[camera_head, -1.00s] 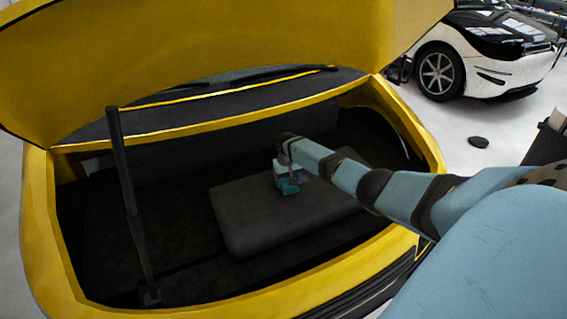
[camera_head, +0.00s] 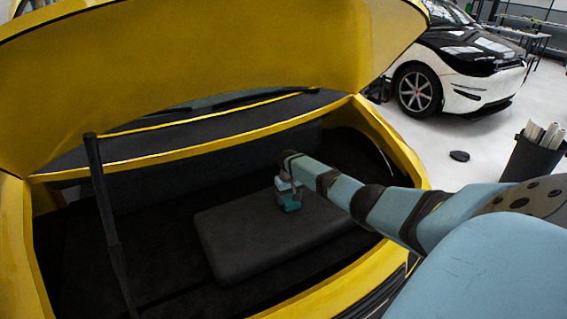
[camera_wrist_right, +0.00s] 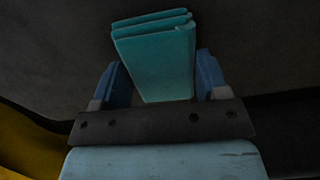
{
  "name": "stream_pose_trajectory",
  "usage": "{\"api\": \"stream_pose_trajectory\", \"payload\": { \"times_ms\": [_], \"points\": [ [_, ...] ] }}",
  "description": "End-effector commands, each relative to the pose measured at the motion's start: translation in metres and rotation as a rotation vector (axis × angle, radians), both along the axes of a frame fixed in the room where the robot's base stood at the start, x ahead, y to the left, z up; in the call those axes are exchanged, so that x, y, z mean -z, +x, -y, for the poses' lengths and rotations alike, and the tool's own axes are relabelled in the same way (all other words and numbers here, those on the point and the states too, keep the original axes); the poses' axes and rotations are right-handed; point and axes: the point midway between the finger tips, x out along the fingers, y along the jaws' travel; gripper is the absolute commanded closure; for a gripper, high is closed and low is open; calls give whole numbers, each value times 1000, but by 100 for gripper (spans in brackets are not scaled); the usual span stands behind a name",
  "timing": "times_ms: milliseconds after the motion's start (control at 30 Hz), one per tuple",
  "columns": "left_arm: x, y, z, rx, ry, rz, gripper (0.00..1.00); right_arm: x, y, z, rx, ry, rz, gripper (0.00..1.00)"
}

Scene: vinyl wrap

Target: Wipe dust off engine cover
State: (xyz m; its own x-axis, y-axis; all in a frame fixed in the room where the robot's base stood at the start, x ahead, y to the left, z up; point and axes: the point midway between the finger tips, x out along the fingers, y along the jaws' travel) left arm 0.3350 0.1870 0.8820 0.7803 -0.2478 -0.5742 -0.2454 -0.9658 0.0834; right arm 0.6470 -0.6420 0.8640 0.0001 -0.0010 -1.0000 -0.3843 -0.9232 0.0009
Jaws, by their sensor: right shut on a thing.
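The engine cover (camera_head: 235,247) is a dark grey rounded block inside the yellow car's open front bay. My right gripper (camera_head: 289,196) reaches in from the right and is over the cover's upper middle part. It is shut on a folded teal cloth (camera_head: 291,203). In the right wrist view the cloth (camera_wrist_right: 155,55) sits between the two blue fingers of the gripper (camera_wrist_right: 160,82), with the dark grey surface behind it. I cannot tell whether the cloth touches the cover. No dust can be made out. My left gripper is not in view.
The raised yellow hood (camera_head: 200,75) hangs over the bay, with a black prop rod (camera_head: 106,220) at the left. The yellow bay rim (camera_head: 395,150) surrounds the opening. A black-and-white car (camera_head: 470,70) and a dark bin with rolls (camera_head: 530,155) stand at the right.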

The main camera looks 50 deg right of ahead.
Motion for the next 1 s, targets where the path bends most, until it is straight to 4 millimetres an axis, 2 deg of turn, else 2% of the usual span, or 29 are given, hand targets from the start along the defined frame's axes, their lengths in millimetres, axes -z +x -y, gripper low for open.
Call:
{"api": "stream_pose_trajectory", "payload": {
  "times_ms": [267,600,833,1000],
  "points": [
    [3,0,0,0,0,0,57,1,-4,10,1,0,-2,51],
    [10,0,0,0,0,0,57,1,-12,37,1,-1,-1,51],
    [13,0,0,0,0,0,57,1,-14,43,1,0,-1,51],
    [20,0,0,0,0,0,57,2,-18,56,0,0,0,51]
  ]
}}
